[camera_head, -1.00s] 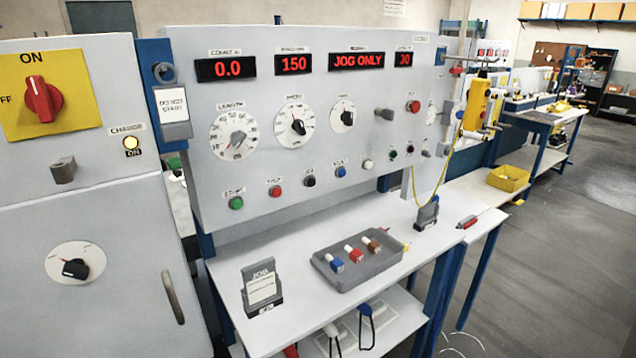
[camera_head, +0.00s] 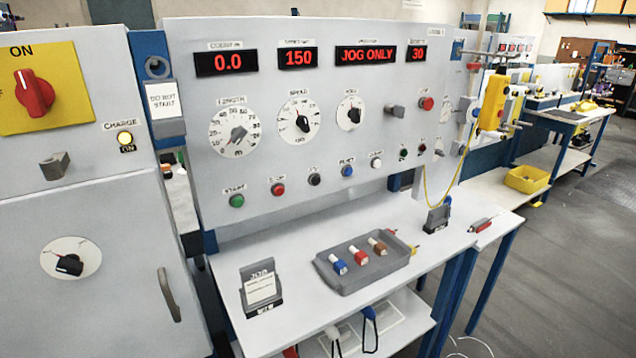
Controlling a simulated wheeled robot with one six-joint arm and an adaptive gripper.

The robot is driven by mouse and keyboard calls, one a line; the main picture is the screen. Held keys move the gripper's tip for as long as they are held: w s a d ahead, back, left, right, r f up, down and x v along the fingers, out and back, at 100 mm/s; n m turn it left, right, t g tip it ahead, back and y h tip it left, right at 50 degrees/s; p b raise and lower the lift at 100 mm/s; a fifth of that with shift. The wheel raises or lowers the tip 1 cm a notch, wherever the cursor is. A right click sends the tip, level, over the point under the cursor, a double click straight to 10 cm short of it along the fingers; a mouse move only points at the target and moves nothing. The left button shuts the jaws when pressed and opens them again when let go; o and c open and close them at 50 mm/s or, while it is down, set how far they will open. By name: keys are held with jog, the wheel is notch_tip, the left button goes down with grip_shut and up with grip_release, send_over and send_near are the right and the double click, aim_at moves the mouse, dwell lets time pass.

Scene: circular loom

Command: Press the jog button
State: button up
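The grey control panel (camera_head: 340,110) fills the middle of the view. A row of buttons runs along its lower part: a green one (camera_head: 237,200) labelled START, a red one (camera_head: 278,189) whose label seems to read STOP, a black one (camera_head: 314,180), a blue one (camera_head: 347,171) and a white one (camera_head: 376,162). The black button's label is too small to read surely, but appears to be the jog label. A red display (camera_head: 366,55) reads JOG ONLY. Other displays read 0.0, 150 and 30. My gripper is not in view.
A white shelf (camera_head: 310,235) below the panel holds a grey tray (camera_head: 345,283) with small bobbins and a card stand (camera_head: 262,290). A yellow pendant (camera_head: 493,103) hangs at right. A cabinet (camera_head: 110,300) with a red switch stands left. Floor at right is open.

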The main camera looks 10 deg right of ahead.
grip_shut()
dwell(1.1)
